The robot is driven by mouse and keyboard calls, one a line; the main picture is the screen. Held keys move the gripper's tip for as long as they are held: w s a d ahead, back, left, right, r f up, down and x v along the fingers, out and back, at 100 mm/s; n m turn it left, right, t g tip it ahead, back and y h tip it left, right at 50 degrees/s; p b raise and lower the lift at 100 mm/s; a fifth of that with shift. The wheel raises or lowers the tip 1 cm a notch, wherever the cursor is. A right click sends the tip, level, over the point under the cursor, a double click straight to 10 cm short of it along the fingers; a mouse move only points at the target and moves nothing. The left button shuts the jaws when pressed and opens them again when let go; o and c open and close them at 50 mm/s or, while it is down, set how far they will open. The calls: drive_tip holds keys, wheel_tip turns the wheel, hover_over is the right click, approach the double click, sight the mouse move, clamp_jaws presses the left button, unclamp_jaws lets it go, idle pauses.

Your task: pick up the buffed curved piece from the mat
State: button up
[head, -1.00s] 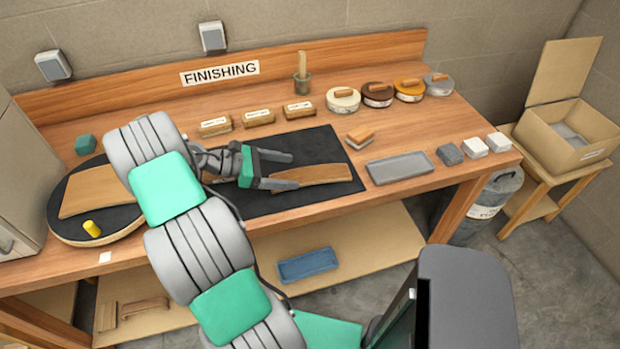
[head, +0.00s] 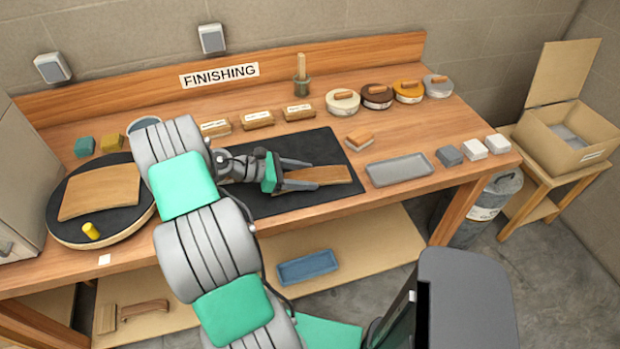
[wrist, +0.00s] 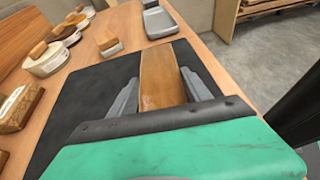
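The curved wooden piece (head: 325,174) lies on the black mat (head: 265,205), its right end near the mat's right edge. In the wrist view the piece (wrist: 162,76) runs lengthwise away from my gripper and looks smooth and slightly shiny. My gripper (head: 302,174) is low over the mat, open, with one finger along each long side of the piece. In the wrist view my gripper (wrist: 159,82) straddles the piece, with narrow gaps to its sides; contact is not clear. The piece's near end is hidden by the gripper.
Another curved wooden piece (head: 100,191) lies on the round turntable (head: 125,221) with a yellow knob (head: 91,231). Labelled blocks (head: 257,119) and round tins (head: 376,97) line the back. A wood-topped block (head: 359,139) and grey tray (head: 399,170) stand right of the mat.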

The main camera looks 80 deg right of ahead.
drive_tip(key=c, duration=0.9)
